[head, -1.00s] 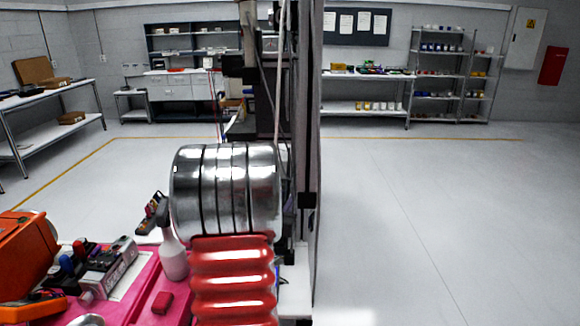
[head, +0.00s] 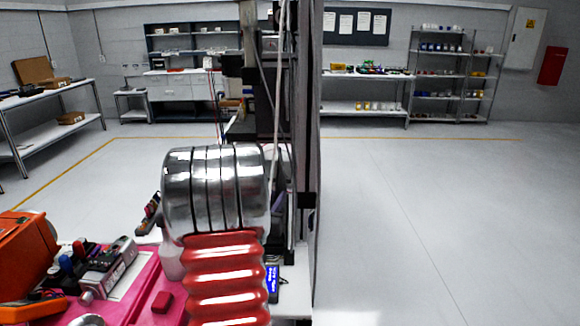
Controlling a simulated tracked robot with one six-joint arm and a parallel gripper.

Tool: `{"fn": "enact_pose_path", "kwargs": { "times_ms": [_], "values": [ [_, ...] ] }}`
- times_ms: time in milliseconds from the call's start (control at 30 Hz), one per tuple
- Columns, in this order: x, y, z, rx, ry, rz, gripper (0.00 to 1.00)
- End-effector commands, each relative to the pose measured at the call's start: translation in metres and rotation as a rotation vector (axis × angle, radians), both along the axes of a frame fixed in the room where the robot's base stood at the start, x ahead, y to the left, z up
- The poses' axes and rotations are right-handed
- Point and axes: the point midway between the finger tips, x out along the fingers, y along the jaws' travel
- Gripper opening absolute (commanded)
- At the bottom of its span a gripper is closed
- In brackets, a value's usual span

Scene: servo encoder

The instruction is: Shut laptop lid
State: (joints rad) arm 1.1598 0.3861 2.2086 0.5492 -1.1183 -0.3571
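I cannot make out a laptop or its lid in the head view. My arm, a ribbed red sleeve with a shiny metal cylinder above it, stands in the lower middle and blocks part of the workbench. My gripper does not show, so its fingers and its place relative to the laptop cannot be seen. A small device with a lit blue display (head: 272,279) shows just right of my arm; I cannot tell what it is.
A white bottle (head: 171,262) is partly hidden by my arm. A tall dark panel (head: 307,150) rises at centre. The floor (head: 430,220) on the right is clear.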

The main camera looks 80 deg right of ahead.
Motion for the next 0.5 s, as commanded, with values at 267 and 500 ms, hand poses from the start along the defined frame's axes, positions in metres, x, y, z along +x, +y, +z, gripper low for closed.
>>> {"fn": "enact_pose_path", "kwargs": {
  "times_ms": [267, 500],
  "values": [
    [0.012, 0.002, -0.004, -0.009, 0.046, 0.003, 0.2],
    [0.023, 0.005, -0.006, -0.02, 0.095, 0.002, 0.2]
  ]
}}
